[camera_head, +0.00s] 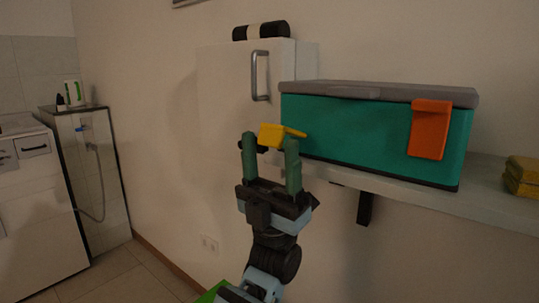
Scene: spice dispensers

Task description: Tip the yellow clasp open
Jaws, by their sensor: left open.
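A teal box (360,128) with a grey lid (400,92) stands on a shelf at the right. The yellow clasp (276,133) shows near the box's left end, sticking out to the left. An orange clasp (430,130) lies flat against the front near the right end. My left gripper (271,150) is open, its two green fingers pointing up. In the picture the yellow clasp shows between and just above the fingertips. Whether they touch it I cannot tell. The right gripper is not in view.
The shelf (400,186) runs along the wall, with a dark bracket (365,207) below. Yellow sponge-like blocks (522,177) lie at its right end. A white cabinet (228,100) with a metal handle is behind. A washing machine (35,190) stands far left.

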